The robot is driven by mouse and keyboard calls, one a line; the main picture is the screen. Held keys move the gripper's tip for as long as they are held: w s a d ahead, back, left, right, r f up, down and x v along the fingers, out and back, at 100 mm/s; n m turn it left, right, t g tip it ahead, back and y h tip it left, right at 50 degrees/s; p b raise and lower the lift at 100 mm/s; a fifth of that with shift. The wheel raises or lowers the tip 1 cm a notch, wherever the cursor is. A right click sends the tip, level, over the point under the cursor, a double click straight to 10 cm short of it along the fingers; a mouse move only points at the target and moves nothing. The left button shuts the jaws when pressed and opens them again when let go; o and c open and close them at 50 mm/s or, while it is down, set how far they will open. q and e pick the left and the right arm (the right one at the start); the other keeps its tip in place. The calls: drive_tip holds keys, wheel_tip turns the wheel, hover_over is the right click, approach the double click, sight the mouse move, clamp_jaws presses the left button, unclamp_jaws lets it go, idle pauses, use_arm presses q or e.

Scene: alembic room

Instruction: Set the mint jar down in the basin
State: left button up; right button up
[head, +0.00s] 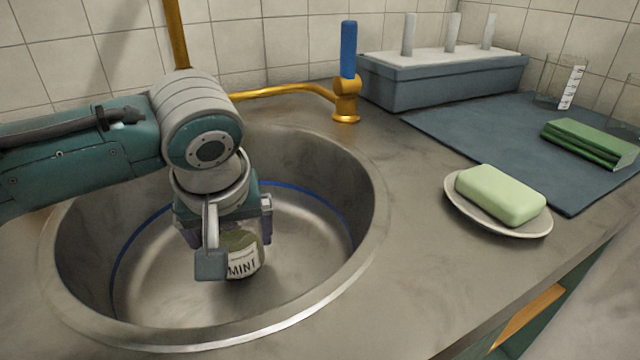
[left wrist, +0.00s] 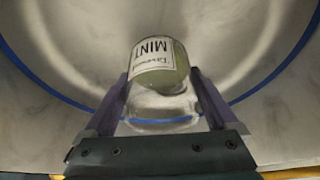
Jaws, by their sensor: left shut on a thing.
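The mint jar (head: 243,257) is greenish with a white label reading MINT. It is inside the round steel basin (head: 310,318), low and near its middle. My left gripper (head: 238,240) points down into the basin and is shut on the jar. In the left wrist view the jar (left wrist: 162,62) sits between the two fingers, its label upside down. I cannot tell whether the jar's base touches the basin floor. A blue line runs round the basin's inner wall. My right gripper is not in view.
A brass tap (head: 346,100) with a blue handle stands behind the basin.

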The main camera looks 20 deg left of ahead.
use_arm(q)
drive_tip(key=shift+f, duration=0.35)
drive_tip(key=shift+f, duration=0.15)
drive_tip(key=o, duration=1.2)
drive_tip(key=shift+p+v, duration=2.5)
drive_tip(key=shift+v, duration=3.65)
drive_tip(key=shift+w, duration=0.1)
